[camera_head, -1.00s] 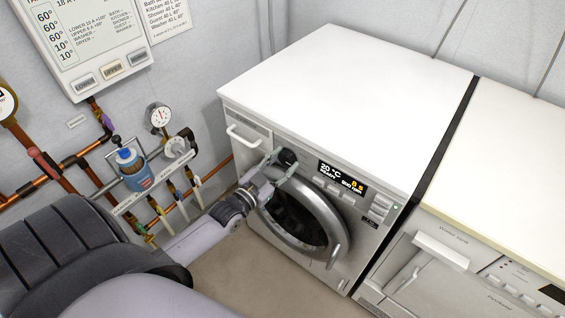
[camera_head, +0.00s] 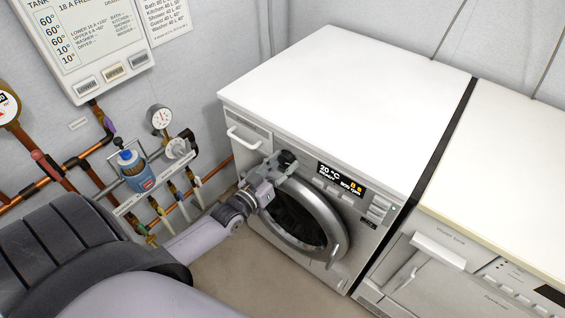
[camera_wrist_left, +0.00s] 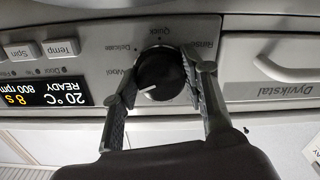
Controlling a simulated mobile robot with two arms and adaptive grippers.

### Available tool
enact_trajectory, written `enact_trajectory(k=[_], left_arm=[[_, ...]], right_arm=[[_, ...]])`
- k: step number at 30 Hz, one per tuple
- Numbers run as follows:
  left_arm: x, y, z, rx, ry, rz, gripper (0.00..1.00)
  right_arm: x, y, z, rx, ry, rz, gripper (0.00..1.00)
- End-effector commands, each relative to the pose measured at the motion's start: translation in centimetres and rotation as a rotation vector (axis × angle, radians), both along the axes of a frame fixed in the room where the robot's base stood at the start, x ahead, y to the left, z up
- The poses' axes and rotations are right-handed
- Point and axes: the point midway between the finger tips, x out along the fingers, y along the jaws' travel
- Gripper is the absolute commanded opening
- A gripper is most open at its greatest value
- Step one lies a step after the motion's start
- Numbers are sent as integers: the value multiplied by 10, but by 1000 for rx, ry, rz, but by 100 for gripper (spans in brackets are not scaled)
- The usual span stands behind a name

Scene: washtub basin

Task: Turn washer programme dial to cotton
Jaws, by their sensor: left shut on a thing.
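The white washer (camera_head: 330,75) stands against the wall, with its dark programme dial (camera_head: 287,157) at the upper left of its front. My left gripper (camera_head: 277,164) is at the dial, its arm coming in from the left. In the left wrist view, which shows the panel upside down, the black dial (camera_wrist_left: 163,73) sits between the two fingers of my left gripper (camera_wrist_left: 160,82), which are shut on its sides. The dial's white mark points to the lower left of that picture. Labels "Rinse", "Quick", "Delicate" and a partly covered "Wool" show around it. My right gripper is not in view.
The washer's display (camera_head: 342,177) reads 20 °C, also seen upside down with READY and 800 rpm in the wrist view. The round door (camera_head: 335,222) is just below the dial. A detergent drawer (camera_wrist_left: 285,60) is beside it. Pipes and a gauge (camera_head: 159,117) line the left wall.

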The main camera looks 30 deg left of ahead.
Motion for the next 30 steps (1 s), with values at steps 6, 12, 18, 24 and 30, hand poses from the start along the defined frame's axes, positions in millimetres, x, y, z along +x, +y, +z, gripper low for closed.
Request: enact_trajectory(k=[6,12,18,24,30], left_arm=[[0,-1,1,-205,18,0,13],[0,-2,1,-394,32,0,13],[0,-2,1,-583,48,0,13],[0,-2,1,-773,62,0,13],[0,-2,1,-940,75,1,13]], right_arm=[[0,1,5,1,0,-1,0],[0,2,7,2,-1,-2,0],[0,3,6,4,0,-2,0],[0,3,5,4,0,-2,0],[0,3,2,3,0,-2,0]])
